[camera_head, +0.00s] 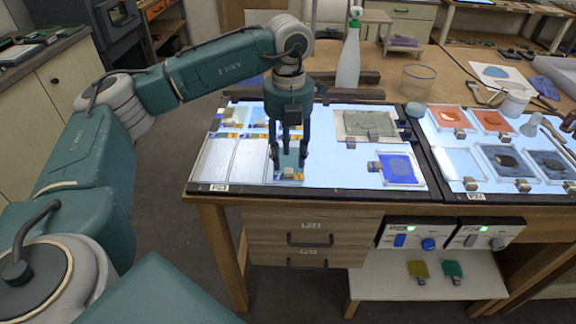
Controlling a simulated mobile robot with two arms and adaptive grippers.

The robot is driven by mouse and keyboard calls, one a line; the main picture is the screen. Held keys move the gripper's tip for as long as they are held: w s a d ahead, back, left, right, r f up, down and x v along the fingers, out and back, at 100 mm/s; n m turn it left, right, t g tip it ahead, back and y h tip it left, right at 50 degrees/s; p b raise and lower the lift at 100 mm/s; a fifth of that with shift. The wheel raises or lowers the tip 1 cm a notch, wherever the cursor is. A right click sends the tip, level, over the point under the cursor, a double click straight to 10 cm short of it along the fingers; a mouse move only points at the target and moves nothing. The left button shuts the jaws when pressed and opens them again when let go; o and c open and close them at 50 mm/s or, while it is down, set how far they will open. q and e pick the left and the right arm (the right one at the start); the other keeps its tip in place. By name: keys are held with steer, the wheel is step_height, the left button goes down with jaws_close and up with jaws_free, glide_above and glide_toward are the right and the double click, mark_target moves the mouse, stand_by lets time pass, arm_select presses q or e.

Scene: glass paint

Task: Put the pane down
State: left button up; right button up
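My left gripper (289,158) points down over the left light table (330,180). Its two fingers stand apart, so it looks open. A small teal pane (289,157) shows between and behind the fingers, with a small block (290,173) at its front edge just below the fingertips. The fingers partly hide this pane, and I cannot tell whether they touch it. A blue pane (397,168) with a grey block lies at the right of the table. A grey-green pane (369,124) lies behind it. My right gripper is not in view.
Two pale rectangular panels (216,158) lie at the table's left. A white bottle (349,58) and a clear glass (418,80) stand behind the table. A second light table (500,150) at the right holds several panes. The lit middle between gripper and blue pane is clear.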

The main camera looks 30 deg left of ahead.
arm_select(q)
step_height(320, 180, up, 8)
steer(key=b, duration=0.1)
steer(key=shift+r, duration=0.2)
steer(key=shift+f, duration=0.1)
stand_by(0.4)
